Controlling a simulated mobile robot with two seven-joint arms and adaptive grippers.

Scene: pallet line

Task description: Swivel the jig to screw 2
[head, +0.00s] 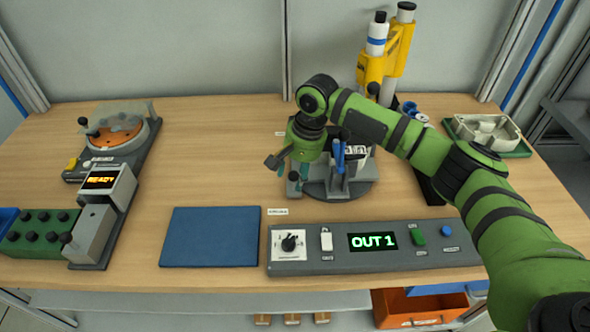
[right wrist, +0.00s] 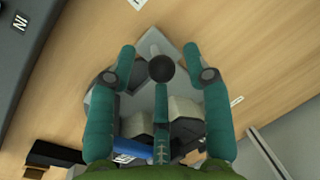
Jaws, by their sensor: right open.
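The jig (head: 350,186) is a grey fixture on a dark round base near the middle of the table, with a blue part and a white label on it. My right gripper (head: 293,180) is at the jig's left side, pointing down, open. In the right wrist view, my right gripper (right wrist: 160,70) has its fingers spread around a black ball knob (right wrist: 161,68) on a pale stem, with visible gaps. The grey jig (right wrist: 143,90) lies beneath. My arm and gripper hide part of the jig. No screw marked 2 can be made out. My left gripper is not in view.
A control panel (head: 340,262) reading "OUT 1" lies in front, beside a blue mat (head: 210,237). A yellow tool stand (head: 372,72) is behind the jig. A grey tray (head: 487,131) sits at right; a READY unit (head: 104,215) and round feeder (head: 118,133) stand at left.

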